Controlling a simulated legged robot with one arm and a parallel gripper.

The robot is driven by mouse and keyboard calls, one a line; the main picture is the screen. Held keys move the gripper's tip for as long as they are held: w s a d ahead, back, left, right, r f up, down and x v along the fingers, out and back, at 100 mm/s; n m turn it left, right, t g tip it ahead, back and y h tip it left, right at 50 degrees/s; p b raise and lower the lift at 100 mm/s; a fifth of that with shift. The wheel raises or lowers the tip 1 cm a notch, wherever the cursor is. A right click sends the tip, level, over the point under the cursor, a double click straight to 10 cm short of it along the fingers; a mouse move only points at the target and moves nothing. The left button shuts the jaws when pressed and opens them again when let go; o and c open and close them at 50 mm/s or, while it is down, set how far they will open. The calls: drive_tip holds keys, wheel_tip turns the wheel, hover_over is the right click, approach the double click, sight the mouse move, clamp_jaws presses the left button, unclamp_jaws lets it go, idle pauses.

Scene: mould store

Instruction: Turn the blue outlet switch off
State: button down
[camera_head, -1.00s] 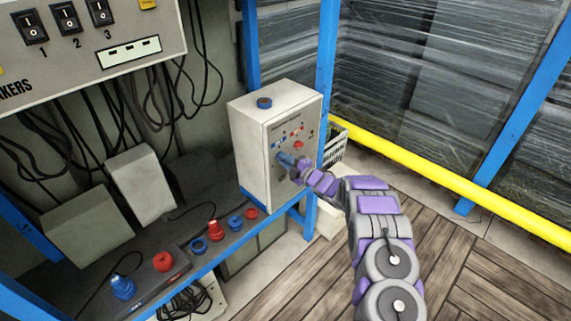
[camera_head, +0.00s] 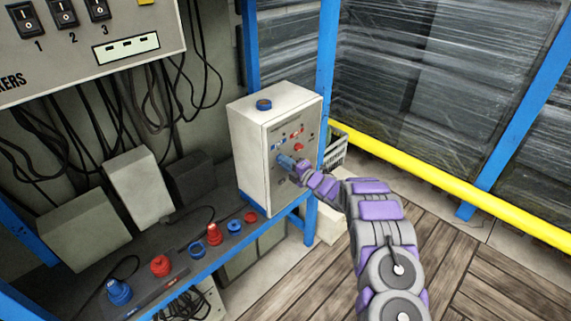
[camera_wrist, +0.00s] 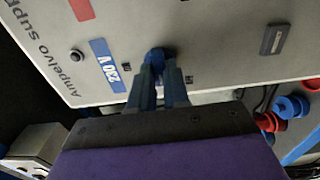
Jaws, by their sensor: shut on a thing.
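The white supply box (camera_head: 247,160) stands at the right end of the blue-framed bench. Its right-hand face carries the controls, with red and blue labels and a red knob (camera_head: 298,147). In the wrist view that face shows upside down, with a blue label reading 230 V (camera_wrist: 107,64) and a blue switch knob (camera_wrist: 155,55) near it. My gripper (camera_wrist: 160,75) is at this face, its two fingers closed around the blue knob. In the head view my gripper (camera_head: 289,163) touches the face and hides most of the knob. Which way the knob points cannot be told.
Red and blue plugs (camera_head: 214,235) lie along the bench front, left of the box. A breaker panel (camera_head: 100,35) with hanging cables is above. A yellow rail (camera_head: 450,185) runs along the right. The wooden floor (camera_head: 420,230) at right is clear.

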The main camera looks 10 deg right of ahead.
drive_tip(key=c, duration=1.1)
unclamp_jaws()
drive_tip(key=shift+s+f, duration=0.1)
drive_tip(key=shift+f, duration=0.2)
drive_tip(key=shift+r, duration=0.1)
drive_tip(key=p+v, duration=0.2)
drive_tip(key=v, duration=1.5)
drive_tip(key=shift+d+p, duration=0.15)
drive_tip(key=shift+p, duration=0.25)
drive_tip(key=shift+s, duration=0.1)
